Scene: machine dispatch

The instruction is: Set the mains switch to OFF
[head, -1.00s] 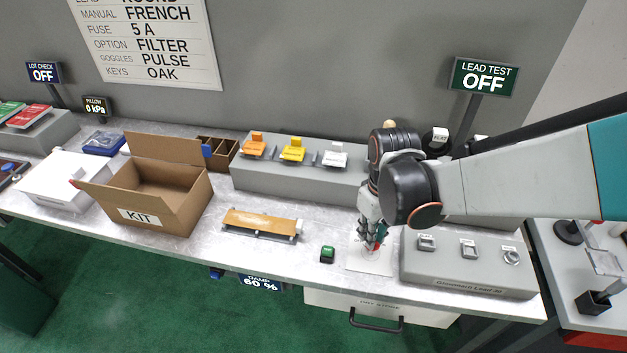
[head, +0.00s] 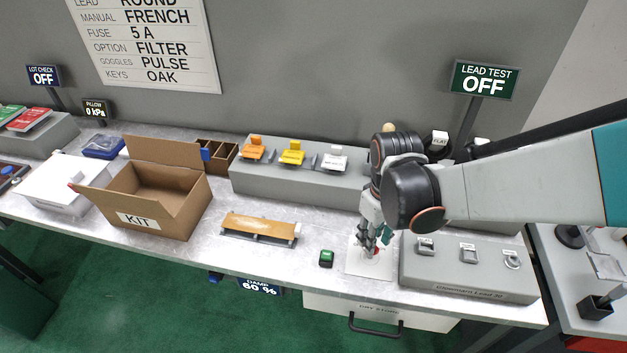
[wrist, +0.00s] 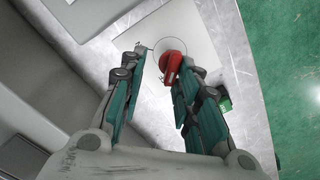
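The red switch handle (wrist: 172,63), which I take to be the mains switch, stands on a pale square plate (wrist: 206,40) marked with a thin circle. In the head view its red (head: 375,252) shows just below my fingers, on the plate near the table's front edge. My gripper (wrist: 164,62) is open, with its teal-backed fingers on either side of the handle. The handle sits closer to the right finger in the wrist view; I cannot tell whether they touch. Any position lettering on the plate is too small to read.
A small green block (head: 326,258) stands just left of the plate. A grey box with several switches (head: 468,275) is close on the right. A grey stand with coloured levers (head: 300,182) is behind. An open KIT carton (head: 180,225) stands further left.

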